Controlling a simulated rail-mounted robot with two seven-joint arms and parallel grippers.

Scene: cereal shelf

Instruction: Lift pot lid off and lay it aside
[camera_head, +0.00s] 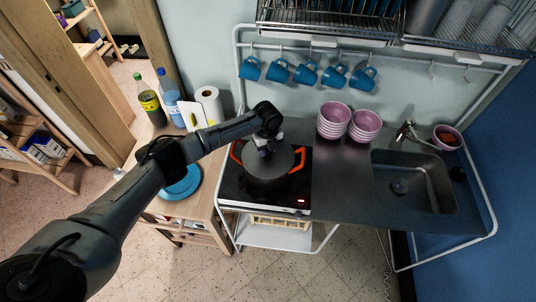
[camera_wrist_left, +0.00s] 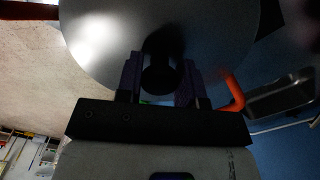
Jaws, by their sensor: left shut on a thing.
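A dark pot (camera_head: 263,181) with orange handles (camera_head: 299,159) stands on the black cooktop (camera_head: 237,188). Its round grey lid (camera_head: 282,161) is over the pot's top; I cannot tell whether there is a gap between lid and rim. My left gripper (camera_head: 266,147) is above the lid, its arm reaching in from the left. In the left wrist view the lid (camera_wrist_left: 100,40) fills the top, and its dark knob (camera_wrist_left: 158,78) sits between the two fingers, which are shut on it. One orange handle (camera_wrist_left: 235,94) shows beside the lid. My right gripper is not in view.
Stacked pink bowls (camera_head: 333,121) stand on the counter right of the cooktop, before the sink (camera_head: 425,185). Free counter (camera_head: 338,190) lies between cooktop and sink. Blue plates (camera_head: 182,184), bottles (camera_head: 150,100) and a paper roll (camera_head: 209,103) are on the left table. Blue mugs (camera_head: 306,74) hang above.

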